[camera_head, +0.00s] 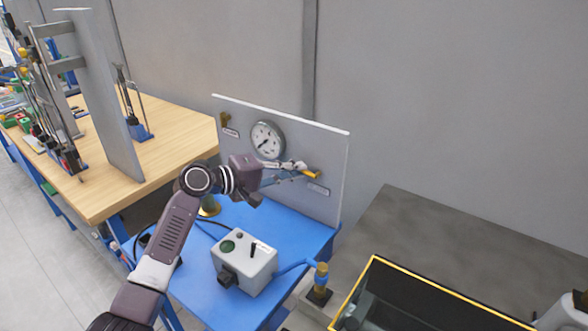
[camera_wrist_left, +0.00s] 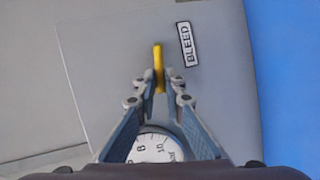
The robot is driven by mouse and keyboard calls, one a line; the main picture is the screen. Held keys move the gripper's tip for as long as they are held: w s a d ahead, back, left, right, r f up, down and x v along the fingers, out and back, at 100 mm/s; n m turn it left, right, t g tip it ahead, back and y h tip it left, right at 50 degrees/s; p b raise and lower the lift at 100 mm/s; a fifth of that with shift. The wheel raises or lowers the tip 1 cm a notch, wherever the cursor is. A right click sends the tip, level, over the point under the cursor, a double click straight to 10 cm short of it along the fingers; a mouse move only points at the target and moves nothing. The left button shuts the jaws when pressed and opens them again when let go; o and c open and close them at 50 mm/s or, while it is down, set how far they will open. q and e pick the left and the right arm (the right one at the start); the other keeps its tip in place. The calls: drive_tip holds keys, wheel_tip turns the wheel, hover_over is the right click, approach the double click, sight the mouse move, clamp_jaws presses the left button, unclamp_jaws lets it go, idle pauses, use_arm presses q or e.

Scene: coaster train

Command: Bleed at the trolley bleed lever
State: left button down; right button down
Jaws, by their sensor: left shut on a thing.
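The yellow bleed lever (camera_head: 311,174) sticks out from the grey upright panel (camera_head: 331,150) on the blue trolley. In the left wrist view the yellow lever (camera_wrist_left: 158,66) stands beside a label reading BLEED (camera_wrist_left: 187,44). My left gripper (camera_head: 303,168) reaches in front of the panel, below the round gauge (camera_head: 267,140). In the left wrist view its fingertips (camera_wrist_left: 159,82) are shut on the lever's lower end. The gauge (camera_wrist_left: 157,149) shows partly between the fingers there.
A grey control box (camera_head: 245,263) with a green button and a black switch stands on the blue trolley top (camera_head: 286,227). A brass fitting (camera_head: 321,277) is at its right. A wooden workbench (camera_head: 165,150) is at left, a yellow-rimmed bin (camera_head: 430,287) at lower right.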

use_arm(q)
drive_tip(key=shift+r+m+y+p, duration=0.3)
drive_tip(key=shift+r+p, duration=0.1)
drive_tip(key=r+m+y+p, duration=0.1)
drive_tip(key=m+p, duration=0.1)
drive_tip(key=p, duration=0.1)
drive_tip(key=s+d+r+m+t+y+p, duration=0.1)
drive_tip(key=m+p, duration=0.1)
drive_tip(key=p, duration=0.1)
drive_tip(key=d+m+y+p, duration=0.1)
drive_tip(key=m+y+p, duration=0.1)
drive_tip(key=p, duration=0.1)
drive_tip(key=shift+s+d+r+t+p, duration=0.2)
drive_tip(key=shift+s+r+t+p, duration=0.1)
drive_tip(key=shift+r+t+p, duration=0.1)
drive_tip(key=shift+s+d+m+t+y+p, duration=0.3)
drive_tip(key=shift+d+m+y+p, duration=0.15)
drive_tip(key=shift+m+y+p, duration=0.35)
drive_tip(key=shift+s+d+m+t+y+p, duration=0.3)
drive_tip(key=shift+m+t+p, duration=0.1)
drive_tip(key=shift+m, duration=0.3)
drive_tip(key=shift+s+d+m, duration=0.1)
drive_tip(key=shift+d+m, duration=0.15)
drive_tip(key=shift+m, duration=0.15)
drive_tip(key=shift+f+y, duration=0.1)
drive_tip(key=shift+y, duration=0.2)
drive_tip(key=c, duration=2)
unclamp_jaws()
drive_tip(key=shift+t, duration=0.3)
